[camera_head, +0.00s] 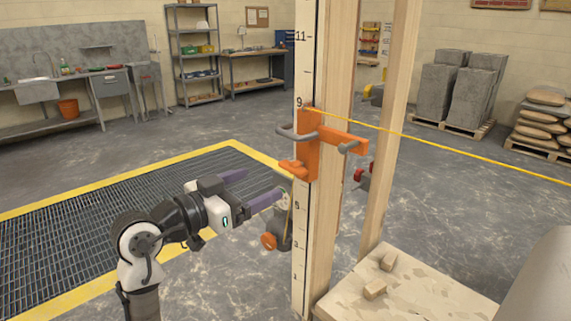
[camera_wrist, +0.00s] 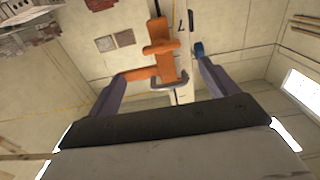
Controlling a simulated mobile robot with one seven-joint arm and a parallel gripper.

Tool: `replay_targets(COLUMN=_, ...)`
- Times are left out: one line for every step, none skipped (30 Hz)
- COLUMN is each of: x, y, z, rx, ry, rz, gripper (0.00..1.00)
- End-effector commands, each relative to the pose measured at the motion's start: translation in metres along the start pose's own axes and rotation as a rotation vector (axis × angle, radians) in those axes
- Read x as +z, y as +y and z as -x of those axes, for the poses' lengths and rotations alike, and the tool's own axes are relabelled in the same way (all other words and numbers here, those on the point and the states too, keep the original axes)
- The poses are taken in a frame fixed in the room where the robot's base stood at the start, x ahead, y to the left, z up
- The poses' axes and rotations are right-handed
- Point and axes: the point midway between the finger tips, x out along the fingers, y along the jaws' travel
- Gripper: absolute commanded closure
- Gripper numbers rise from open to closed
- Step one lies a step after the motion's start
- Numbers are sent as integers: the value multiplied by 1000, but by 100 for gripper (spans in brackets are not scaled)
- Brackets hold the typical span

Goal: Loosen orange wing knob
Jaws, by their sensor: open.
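The orange wing knob (camera_head: 292,167) sits at the lower left of an orange clamp bracket (camera_head: 311,150) on the marked wooden post. The bracket has a grey bar handle (camera_head: 292,132) at its upper left. My gripper (camera_head: 257,187) is open and empty, to the left of and a little below the knob, apart from it. In the wrist view, the picture seems turned over; the knob (camera_wrist: 160,47) and bracket (camera_wrist: 167,68) appear ahead between the two purple fingers (camera_wrist: 158,84).
A yellow line (camera_head: 430,143) runs right from the bracket. A grey object with an orange round part (camera_head: 268,240) hangs below the knob, close to the post (camera_head: 299,235). The floor grating (camera_head: 150,215) lies left.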

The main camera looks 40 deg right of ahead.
Motion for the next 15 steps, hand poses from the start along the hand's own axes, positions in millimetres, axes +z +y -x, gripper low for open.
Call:
replay_targets(x=-3, y=1, z=-13, rx=5, ry=-2, rz=2, gripper=15)
replay_targets(x=-4, y=1, z=-19, rx=4, ry=-1, rz=2, gripper=15)
replay_targets(x=-4, y=0, z=-28, rx=3, ry=-1, rz=2, gripper=15)
replay_targets(x=-4, y=1, z=-35, rx=3, ry=-1, rz=1, gripper=15)
replay_targets(x=-4, y=1, z=-41, rx=3, ry=-1, rz=1, gripper=15)
replay_targets(x=-4, y=0, z=-48, rx=1, ry=-1, rz=2, gripper=15)
replay_targets(x=-4, y=0, z=-54, rx=2, ry=-1, rz=2, gripper=15)
replay_targets(x=-4, y=0, z=-60, rx=1, ry=0, rz=2, gripper=15)
replay_targets(x=-3, y=0, z=-66, rx=1, ry=-1, rz=2, gripper=15)
replay_targets(x=-3, y=0, z=-71, rx=0, ry=0, rz=2, gripper=15)
replay_targets(x=-3, y=0, z=-75, rx=-1, ry=0, rz=2, gripper=15)
replay_targets(x=-2, y=0, z=-80, rx=-1, ry=0, rz=2, gripper=15)
replay_targets(x=-2, y=0, z=-83, rx=0, ry=0, rz=1, gripper=15)
replay_targets(x=-2, y=0, z=-86, rx=0, ry=0, rz=1, gripper=15)
replay_targets(x=-2, y=-1, z=-88, rx=-1, ry=1, rz=0, gripper=15)
